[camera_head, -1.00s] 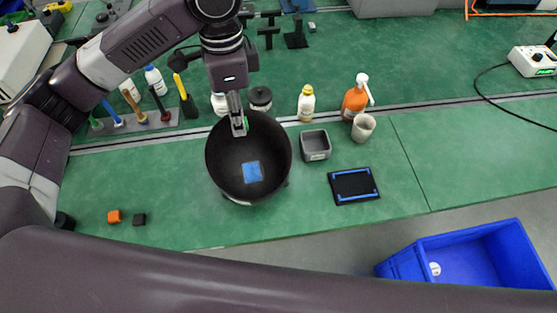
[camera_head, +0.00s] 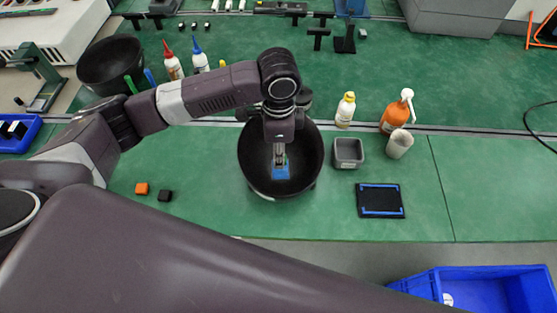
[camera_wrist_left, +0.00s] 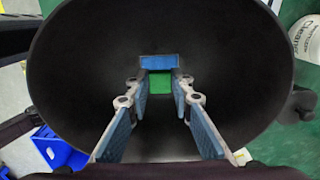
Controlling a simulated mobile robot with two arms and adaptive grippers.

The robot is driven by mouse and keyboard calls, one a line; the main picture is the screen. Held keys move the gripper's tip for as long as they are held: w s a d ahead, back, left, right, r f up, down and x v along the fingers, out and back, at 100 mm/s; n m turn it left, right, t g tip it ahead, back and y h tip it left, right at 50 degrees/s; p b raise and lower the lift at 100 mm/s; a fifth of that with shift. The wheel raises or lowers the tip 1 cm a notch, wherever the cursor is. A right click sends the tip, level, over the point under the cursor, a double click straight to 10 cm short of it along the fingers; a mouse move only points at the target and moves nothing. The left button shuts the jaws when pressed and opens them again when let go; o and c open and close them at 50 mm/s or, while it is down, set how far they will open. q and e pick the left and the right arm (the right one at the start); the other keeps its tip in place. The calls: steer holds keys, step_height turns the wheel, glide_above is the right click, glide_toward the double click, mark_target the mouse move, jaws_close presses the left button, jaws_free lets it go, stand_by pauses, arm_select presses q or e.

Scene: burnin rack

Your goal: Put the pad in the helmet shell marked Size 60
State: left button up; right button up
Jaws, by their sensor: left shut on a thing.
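A black bowl-like helmet shell (camera_head: 252,155) stands open side up on the green bench; its size mark cannot be read. A blue patch (camera_head: 287,172) lies on its inside bottom and also shows in the left wrist view (camera_wrist_left: 160,62). My left gripper (camera_head: 280,163) points down inside the shell, close over the patch. In the left wrist view its fingers (camera_wrist_left: 160,90) are shut on a small green pad (camera_wrist_left: 160,84). Whether the pad touches the shell cannot be told. A second black shell (camera_head: 111,62) stands at the back left. My right gripper is not in view.
A black plate with blue strips (camera_head: 380,200) lies nearby.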

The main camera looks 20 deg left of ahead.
arm_select(q)
step_height(320, 180, down, 4)
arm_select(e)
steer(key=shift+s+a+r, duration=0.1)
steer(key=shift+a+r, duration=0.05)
arm_select(q)
steer(key=shift+f, duration=0.1)
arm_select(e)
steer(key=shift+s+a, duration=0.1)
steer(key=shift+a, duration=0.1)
arm_select(q)
steer(key=o, duration=0.7)
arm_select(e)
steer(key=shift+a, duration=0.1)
arm_select(q)
step_height(320, 180, up, 12)
steer(key=shift+r+b, duration=0.15)
steer(key=shift+b, duration=0.4)
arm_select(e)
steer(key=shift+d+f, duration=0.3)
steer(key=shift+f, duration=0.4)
